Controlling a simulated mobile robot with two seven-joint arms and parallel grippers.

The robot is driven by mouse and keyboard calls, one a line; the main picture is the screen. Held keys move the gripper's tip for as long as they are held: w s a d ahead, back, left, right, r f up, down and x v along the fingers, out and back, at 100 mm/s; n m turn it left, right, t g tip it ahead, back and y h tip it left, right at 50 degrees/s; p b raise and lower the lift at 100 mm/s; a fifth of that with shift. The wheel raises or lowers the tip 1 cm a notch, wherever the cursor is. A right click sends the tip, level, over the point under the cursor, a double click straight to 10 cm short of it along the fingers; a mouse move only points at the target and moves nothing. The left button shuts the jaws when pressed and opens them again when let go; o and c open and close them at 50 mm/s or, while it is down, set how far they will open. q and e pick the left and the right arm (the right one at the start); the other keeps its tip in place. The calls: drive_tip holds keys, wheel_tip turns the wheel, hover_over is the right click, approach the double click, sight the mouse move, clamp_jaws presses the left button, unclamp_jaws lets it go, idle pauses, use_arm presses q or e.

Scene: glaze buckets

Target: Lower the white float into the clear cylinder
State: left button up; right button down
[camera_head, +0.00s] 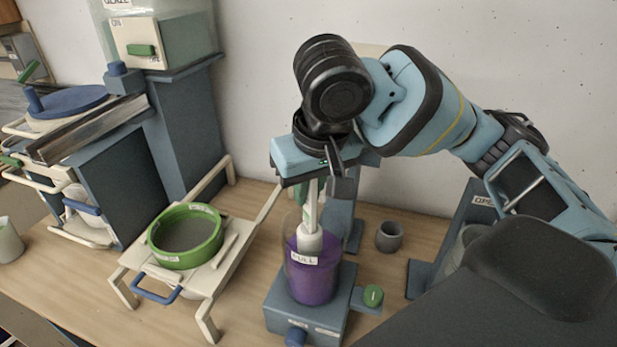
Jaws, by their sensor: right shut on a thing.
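The clear cylinder (316,283) stands upright on a blue stand and holds purple liquid. A small white label is on its front. The white float (310,243) hangs from a thin pale stem with a green part beside it. Its white body shows at the upper part of the cylinder, around the top of the purple; I cannot tell whether it touches the liquid or wall. My right gripper (318,182) is above the cylinder, pointing down, shut on the float's stem. The fingers partly hide the stem's top. My left gripper is not in view.
A green-rimmed sieve (186,236) sits on a cream rack left of the cylinder. A small grey cup (389,236) and a green knob (373,295) are to the right. A blue cabinet stands at the left back. Bare wood lies between the rack and the stand.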

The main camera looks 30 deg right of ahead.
sight(308, 222)
drive_tip(key=shift+f, duration=3.45)
drive_tip(key=c, duration=1.4)
unclamp_jaws()
drive_tip(key=shift+v, duration=3.9)
